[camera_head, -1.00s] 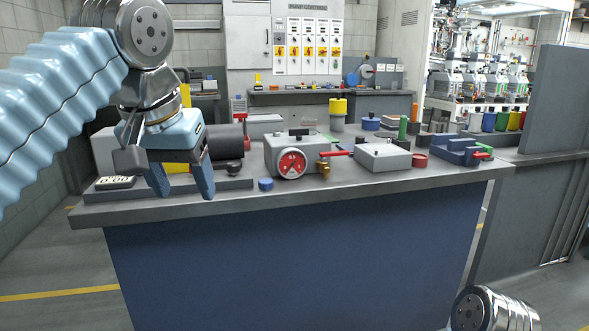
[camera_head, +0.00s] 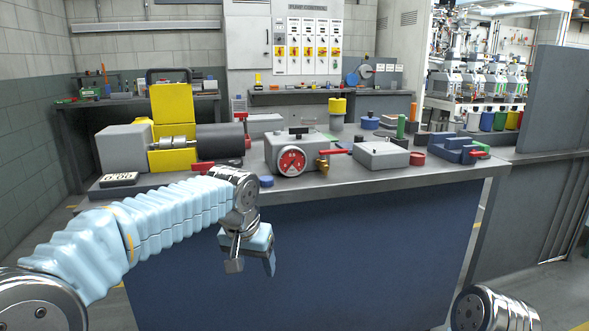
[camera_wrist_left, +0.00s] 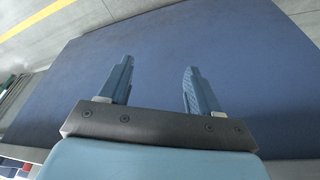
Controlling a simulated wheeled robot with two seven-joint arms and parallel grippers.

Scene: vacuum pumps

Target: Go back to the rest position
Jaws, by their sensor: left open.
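My left gripper (camera_head: 258,265) hangs in front of the blue front panel of the workbench (camera_head: 400,236), below the worktop's front edge. In the left wrist view its two fingers (camera_wrist_left: 158,88) are apart with nothing between them, facing the blue panel. My left arm, in a light blue ribbed sleeve, reaches in from the lower left in the head view. My right gripper is out of view; only a metal joint of mine shows at the bottom right.
A grey partition (camera_head: 556,95) rises at right. Floor shows at the left.

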